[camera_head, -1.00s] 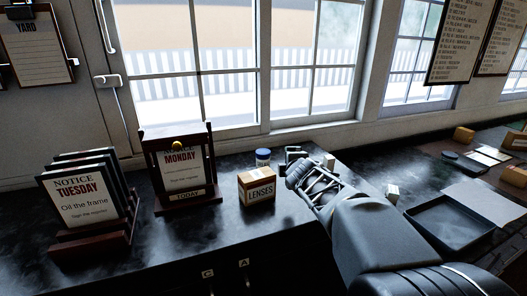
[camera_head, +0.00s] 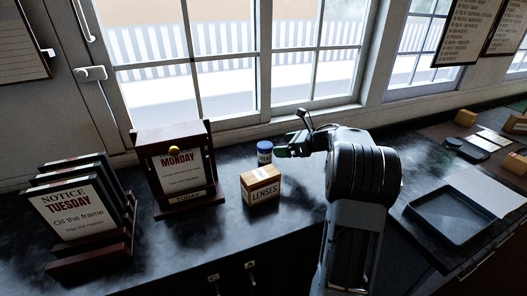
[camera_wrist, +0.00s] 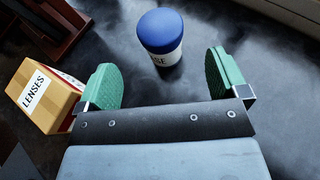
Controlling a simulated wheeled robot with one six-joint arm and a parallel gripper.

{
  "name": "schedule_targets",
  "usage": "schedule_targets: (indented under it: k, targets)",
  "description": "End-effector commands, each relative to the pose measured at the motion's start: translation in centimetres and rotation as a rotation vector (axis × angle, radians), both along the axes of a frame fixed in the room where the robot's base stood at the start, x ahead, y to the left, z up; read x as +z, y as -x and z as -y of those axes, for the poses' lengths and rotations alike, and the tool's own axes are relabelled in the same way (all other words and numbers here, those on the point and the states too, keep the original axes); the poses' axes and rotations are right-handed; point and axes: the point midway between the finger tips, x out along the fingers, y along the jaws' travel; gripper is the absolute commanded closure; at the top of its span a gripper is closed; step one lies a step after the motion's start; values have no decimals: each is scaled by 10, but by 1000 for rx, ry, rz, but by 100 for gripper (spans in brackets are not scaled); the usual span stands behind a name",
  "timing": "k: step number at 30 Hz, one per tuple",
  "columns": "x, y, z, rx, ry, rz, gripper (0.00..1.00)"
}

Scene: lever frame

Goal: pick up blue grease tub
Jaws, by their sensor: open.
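The blue grease tub (camera_head: 265,153) stands upright on the dark counter behind the lenses box, below the window. It has a blue lid and a white label with dark letters. In the wrist view the tub (camera_wrist: 160,37) stands ahead of my gripper (camera_wrist: 165,80), roughly midway between the two green fingers and beyond their tips. My gripper (camera_head: 288,148) is open and empty, just right of the tub in the head view. The fingers do not appear to touch it.
The LENSES box (camera_head: 261,188) stands close in front of the tub and beside the left finger in the wrist view. The MONDAY notice stand (camera_head: 187,200) is left, with the TUESDAY rack (camera_head: 125,240) farther left. A grey tray (camera_head: 455,228) lies right.

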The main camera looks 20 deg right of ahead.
Motion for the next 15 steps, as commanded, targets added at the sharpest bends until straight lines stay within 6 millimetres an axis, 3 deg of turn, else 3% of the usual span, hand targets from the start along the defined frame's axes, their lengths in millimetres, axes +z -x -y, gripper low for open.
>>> schedule_targets:
  k: [6, 15]
  targets:
    - [-10, -20, -18, -1, -1, -1, 8]
    - [-15, -35, -33, 3, -3, -2, 8]
